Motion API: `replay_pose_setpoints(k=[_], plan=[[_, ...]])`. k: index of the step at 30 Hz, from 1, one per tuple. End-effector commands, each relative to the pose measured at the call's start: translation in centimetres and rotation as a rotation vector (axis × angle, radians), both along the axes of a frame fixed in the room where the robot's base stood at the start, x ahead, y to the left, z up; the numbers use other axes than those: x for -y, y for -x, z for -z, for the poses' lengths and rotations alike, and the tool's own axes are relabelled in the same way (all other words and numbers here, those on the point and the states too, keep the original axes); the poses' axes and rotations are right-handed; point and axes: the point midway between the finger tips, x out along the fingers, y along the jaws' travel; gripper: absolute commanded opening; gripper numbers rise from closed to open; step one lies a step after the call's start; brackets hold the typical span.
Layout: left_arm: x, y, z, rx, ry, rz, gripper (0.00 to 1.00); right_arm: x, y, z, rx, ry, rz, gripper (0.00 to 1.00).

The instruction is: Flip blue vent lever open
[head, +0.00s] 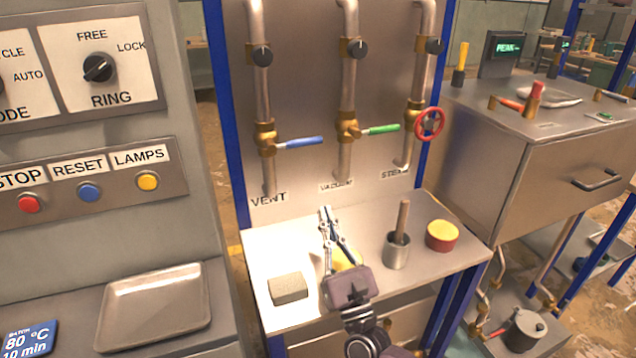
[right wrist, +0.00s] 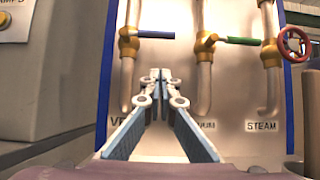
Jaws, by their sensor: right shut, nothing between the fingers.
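The blue vent lever (head: 301,142) sits on a brass valve (head: 265,139) of the left pipe, above the VENT label (head: 268,200). The lever points sideways to the right, across the pipe's line. In the right wrist view the blue lever (right wrist: 157,34) shows at the upper middle, beyond and above the fingertips. My right gripper (head: 325,208) is shut and empty, below the lever and apart from it, over the small shelf. Its fingers (right wrist: 161,75) point toward the panel in the right wrist view. My left gripper is not in view.
A green lever (head: 383,129) and a red handwheel (head: 429,124) sit to the right on neighbouring pipes. The shelf holds a grey block (head: 288,288), a metal cup (head: 397,250) with a rod, and a red-yellow round tin (head: 442,236). A control cabinet (head: 210,140) stands left.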

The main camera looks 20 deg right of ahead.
Motion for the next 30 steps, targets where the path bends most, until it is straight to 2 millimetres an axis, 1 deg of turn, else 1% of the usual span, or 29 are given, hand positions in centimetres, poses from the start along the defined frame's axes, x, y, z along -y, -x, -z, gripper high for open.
replay_pose_setpoints(k=[1, 5, 10, 14, 15, 18, 21, 25, 30], plan=[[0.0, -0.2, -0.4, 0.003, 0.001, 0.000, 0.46, 0.0, -0.5, -0.7, 0.003, -0.001, 0.001, 0.00], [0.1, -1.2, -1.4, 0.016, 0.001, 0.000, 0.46, -0.1, -2.4, -2.1, 0.002, -0.001, 0.001, 0.00], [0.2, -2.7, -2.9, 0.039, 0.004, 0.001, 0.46, -0.2, -5.5, -4.2, 0.003, 0.001, 0.001, 0.00], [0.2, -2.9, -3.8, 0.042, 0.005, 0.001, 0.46, -0.3, -7.8, -5.7, 0.001, 0.001, 0.001, 0.00], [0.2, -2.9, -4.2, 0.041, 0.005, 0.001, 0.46, -0.3, -8.2, -6.4, 0.002, 0.000, 0.000, 0.00], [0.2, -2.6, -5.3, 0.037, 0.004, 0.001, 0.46, -0.3, -8.2, -7.8, 0.000, 0.000, 0.000, 0.00], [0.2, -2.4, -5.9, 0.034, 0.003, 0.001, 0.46, -0.3, -8.4, -8.6, 0.000, 0.001, 0.000, 0.00], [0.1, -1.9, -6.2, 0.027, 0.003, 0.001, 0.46, -0.3, -8.6, -9.1, -0.001, 0.001, 0.000, 0.00], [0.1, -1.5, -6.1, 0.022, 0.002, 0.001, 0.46, -0.3, -8.6, -9.2, -0.001, 0.001, 0.000, 0.00]])
